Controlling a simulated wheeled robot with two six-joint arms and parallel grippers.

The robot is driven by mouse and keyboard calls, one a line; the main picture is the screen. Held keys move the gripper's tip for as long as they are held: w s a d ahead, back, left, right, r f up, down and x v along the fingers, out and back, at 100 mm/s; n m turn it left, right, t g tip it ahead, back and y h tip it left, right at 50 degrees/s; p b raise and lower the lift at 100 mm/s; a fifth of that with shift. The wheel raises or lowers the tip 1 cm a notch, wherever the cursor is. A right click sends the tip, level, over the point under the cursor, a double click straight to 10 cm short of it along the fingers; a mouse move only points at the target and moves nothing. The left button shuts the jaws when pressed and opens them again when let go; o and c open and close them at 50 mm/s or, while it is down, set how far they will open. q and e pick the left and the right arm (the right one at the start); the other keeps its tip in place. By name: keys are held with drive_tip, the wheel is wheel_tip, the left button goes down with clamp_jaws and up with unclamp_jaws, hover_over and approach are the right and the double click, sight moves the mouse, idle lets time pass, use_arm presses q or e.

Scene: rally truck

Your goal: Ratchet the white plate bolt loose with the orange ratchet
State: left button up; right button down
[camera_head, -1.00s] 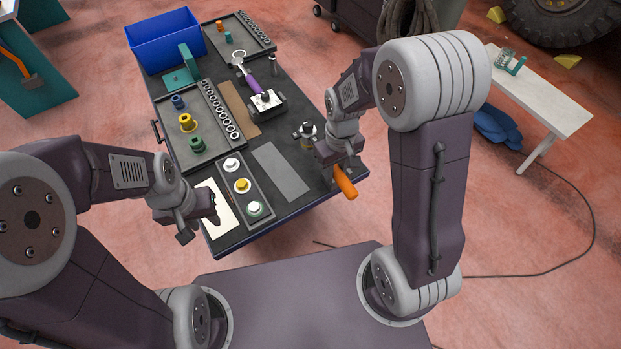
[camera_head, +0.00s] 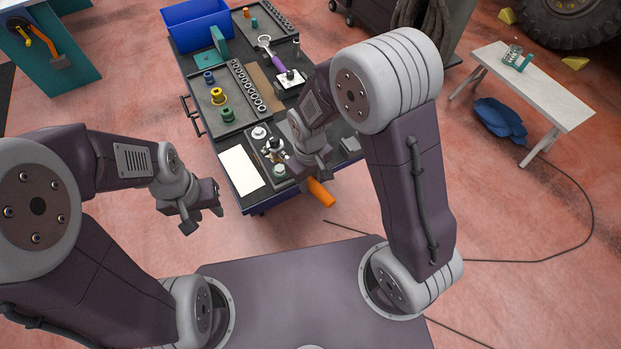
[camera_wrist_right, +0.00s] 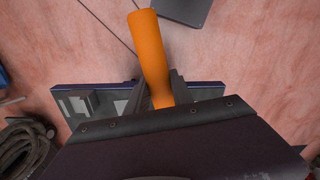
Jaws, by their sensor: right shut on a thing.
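My right gripper (camera_head: 316,164) is shut on the orange ratchet (camera_head: 321,193). Its orange handle also shows in the right wrist view (camera_wrist_right: 150,52). The ratchet's head (camera_head: 272,150) is over the middle of a dark bolt strip and hides the yellow bolt; contact cannot be told. A white-based bolt (camera_head: 259,132) stands at the strip's far end, and a green-based bolt (camera_head: 279,170) at its near end. A white plate (camera_head: 290,79) farther back sits under a dark part. My left gripper (camera_head: 203,220) is open and empty, left of the cart's near end.
The cart carries a socket tray (camera_head: 229,91) with blue, yellow and green pieces, a purple-handled wrench (camera_head: 275,61) and a blue bin (camera_head: 197,24). A white sheet (camera_head: 241,169) lies left of the strip.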

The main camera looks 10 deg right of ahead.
drive_tip(key=shift+f+b, duration=0.25)
drive_tip(key=shift+b, duration=0.05)
drive_tip(key=f+b, duration=0.2)
drive_tip(key=f, duration=0.1)
drive_tip(key=shift+w+d+f, duration=0.1)
drive_tip(key=shift+w+f, duration=0.1)
drive_tip(key=shift+f, duration=0.05)
drive_tip(key=shift+s+f+b, duration=0.1)
drive_tip(key=shift+f+b, duration=0.55)
drive_tip(key=shift+b, duration=0.05)
drive_tip(key=shift+p, duration=0.45)
idle(0.3)
drive_tip(key=shift+f+b, duration=0.85)
drive_tip(key=shift+f, duration=0.2)
idle(0.4)
